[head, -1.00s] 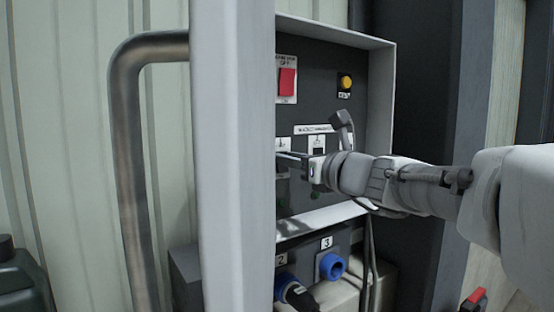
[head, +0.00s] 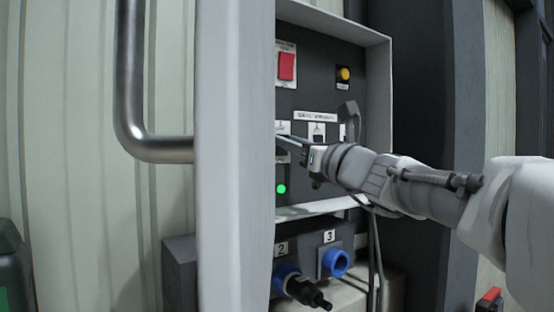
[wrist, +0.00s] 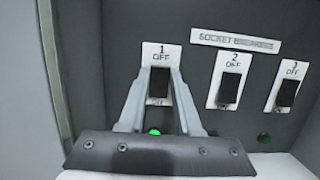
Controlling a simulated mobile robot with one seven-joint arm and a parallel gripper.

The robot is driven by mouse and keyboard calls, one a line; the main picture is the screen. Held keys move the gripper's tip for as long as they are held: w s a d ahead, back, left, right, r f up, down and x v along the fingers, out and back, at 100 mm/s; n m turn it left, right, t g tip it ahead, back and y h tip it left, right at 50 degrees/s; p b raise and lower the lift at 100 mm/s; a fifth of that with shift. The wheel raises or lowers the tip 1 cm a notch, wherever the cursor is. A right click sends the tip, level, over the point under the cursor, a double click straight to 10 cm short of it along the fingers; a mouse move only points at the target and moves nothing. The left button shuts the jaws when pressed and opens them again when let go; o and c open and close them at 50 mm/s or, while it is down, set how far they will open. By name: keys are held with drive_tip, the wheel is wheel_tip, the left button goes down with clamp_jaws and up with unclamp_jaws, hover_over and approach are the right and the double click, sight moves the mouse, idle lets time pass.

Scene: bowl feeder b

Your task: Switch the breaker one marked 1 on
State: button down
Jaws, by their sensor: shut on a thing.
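Breaker 1 is a black rocker (wrist: 159,84) on a white plate (wrist: 149,50) marked 1, OFF at the top and ON at the bottom, in the wrist view. My gripper (wrist: 160,74) has its two fingers closed on the sides of this rocker. A green lamp (wrist: 154,132) glows just below it, and the lit lamp also shows in the head view (head: 281,189). The rocker's exact tilt is hard to tell.
Breaker 2 (wrist: 229,89) and breaker 3 (wrist: 287,93) sit to the right, their lamps dark. A red switch (head: 286,66) and yellow button (head: 344,74) are above. A pale upright (head: 235,160) hides the panel's left side. Blue sockets (head: 335,262) lie below.

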idle(0.3)
drive_tip(key=c, duration=0.6)
unclamp_jaws()
drive_tip(key=b+v, duration=0.2)
drive_tip(key=v, duration=1.5)
drive_tip(key=shift+f, duration=0.25)
drive_tip(key=shift+s+d, duration=0.1)
